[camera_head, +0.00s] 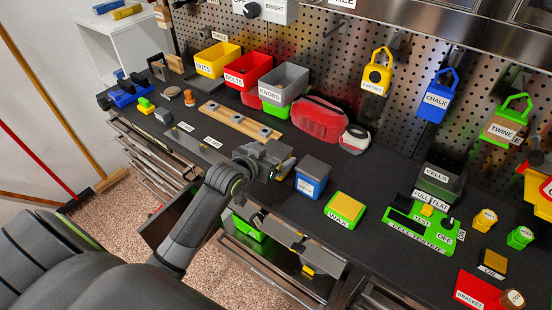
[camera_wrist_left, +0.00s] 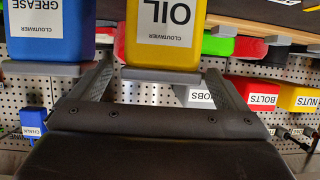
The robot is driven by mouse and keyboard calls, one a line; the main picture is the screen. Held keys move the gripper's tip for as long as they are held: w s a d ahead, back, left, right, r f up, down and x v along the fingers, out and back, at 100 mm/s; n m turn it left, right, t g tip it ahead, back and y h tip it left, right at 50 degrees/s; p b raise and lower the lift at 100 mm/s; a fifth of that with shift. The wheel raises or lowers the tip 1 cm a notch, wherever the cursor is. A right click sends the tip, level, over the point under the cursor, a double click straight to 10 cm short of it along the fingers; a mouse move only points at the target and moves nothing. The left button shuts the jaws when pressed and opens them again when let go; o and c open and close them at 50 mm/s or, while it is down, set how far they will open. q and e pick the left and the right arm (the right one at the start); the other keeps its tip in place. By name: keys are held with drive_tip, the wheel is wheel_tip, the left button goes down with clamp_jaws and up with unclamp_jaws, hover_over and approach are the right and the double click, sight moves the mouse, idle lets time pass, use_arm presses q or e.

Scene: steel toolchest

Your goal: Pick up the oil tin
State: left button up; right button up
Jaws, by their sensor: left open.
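The oil tin (camera_wrist_left: 160,28) is yellow with a white OIL label and a grey top, and appears upside down in the left wrist view. It stands between the two fingers of my left gripper (camera_wrist_left: 158,74), which is open, with a gap visible beside the tin. In the head view my left gripper (camera_head: 270,160) is over the worktop and hides most of the tin. The blue grease tin (camera_wrist_left: 36,28) is close by on one side; it also shows in the head view (camera_head: 311,184). My right gripper is not in view.
A red pouch (camera_head: 320,120) and yellow, red and grey bins (camera_head: 284,85) stand behind. An open drawer (camera_head: 250,228) is below the worktop's front edge.

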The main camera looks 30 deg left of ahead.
use_arm(q)
drive_tip(key=shift+x, duration=1.55)
drive_tip(key=c, duration=1.2)
drive_tip(key=shift+c, duration=0.4)
drive_tip(key=shift+r, duration=0.1)
